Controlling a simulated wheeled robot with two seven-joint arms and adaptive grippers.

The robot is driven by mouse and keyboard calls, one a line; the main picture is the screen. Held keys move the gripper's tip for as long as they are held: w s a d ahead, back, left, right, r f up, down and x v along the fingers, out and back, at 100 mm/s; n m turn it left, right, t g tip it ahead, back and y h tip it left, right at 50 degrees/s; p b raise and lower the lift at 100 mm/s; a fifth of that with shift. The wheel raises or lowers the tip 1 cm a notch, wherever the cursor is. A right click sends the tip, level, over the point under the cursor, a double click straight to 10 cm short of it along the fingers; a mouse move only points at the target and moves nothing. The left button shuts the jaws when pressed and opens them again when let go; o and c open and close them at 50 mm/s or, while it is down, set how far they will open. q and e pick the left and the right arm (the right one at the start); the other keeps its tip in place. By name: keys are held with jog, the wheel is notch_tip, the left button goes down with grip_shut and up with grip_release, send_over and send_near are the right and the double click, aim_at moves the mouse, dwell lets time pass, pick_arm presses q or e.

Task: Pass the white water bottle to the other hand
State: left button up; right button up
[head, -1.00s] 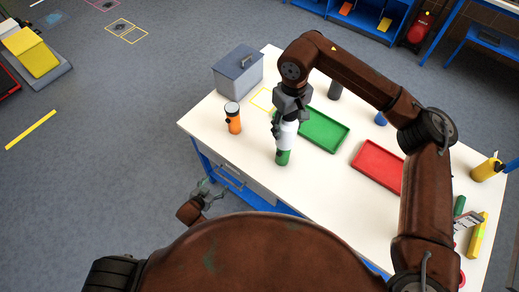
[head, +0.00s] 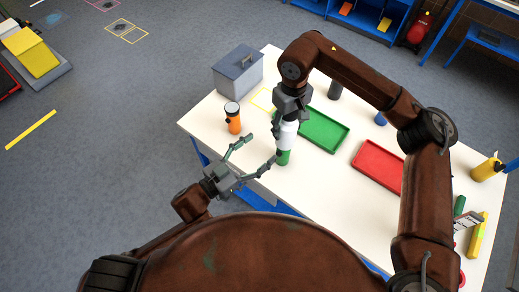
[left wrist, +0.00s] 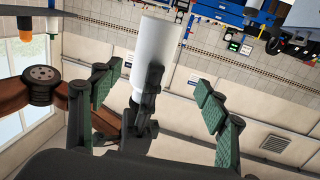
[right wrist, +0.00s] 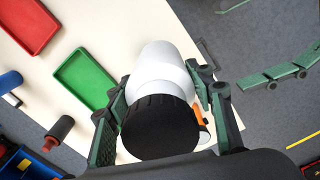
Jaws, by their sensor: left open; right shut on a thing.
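The white water bottle (head: 288,133) is held by my right gripper (head: 278,122) over the table, in the middle of the head view. In the right wrist view the bottle (right wrist: 160,68) sits between the two fingers, its black cap (right wrist: 158,127) toward the camera. My left gripper (head: 262,149) is open and empty, just left of and below the bottle in the head view. In the left wrist view the bottle (left wrist: 157,55) appears beyond and between the spread left fingers, apart from them. A green part (head: 283,158) shows below the bottle; I cannot tell if it is a separate thing.
The white table (head: 320,185) bears an orange flashlight (head: 232,118), a grey box (head: 238,72), a green tray (head: 325,130) and a red tray (head: 378,166). The flashlight stands near my left gripper. Bare tabletop lies in front of the trays.

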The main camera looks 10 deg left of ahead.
aim_at(289, 129)
pick_arm(q)
jog(key=w+d, duration=0.2)
jog(key=d, duration=0.1)
jog(key=w+d+r, duration=0.1)
jog(key=w+d, duration=0.2)
jog(key=w+d+r, duration=0.1)
jog(key=w+d, duration=0.1)
jog(key=d, duration=0.1)
jog(key=shift+w, duration=0.2)
jog(key=shift+c, duration=0.4)
jog(key=shift+s+d+r+h, duration=0.1)
jog(key=shift+s+h, duration=0.05)
jog(key=shift+h, duration=0.25)
jog(key=c, duration=1.2)
pick_arm(e)
jog(key=shift+a, duration=0.1)
pick_arm(q)
jog(key=shift+c, duration=0.6)
pick_arm(e)
jog(key=o, duration=1.3)
jog(key=shift+o, duration=0.2)
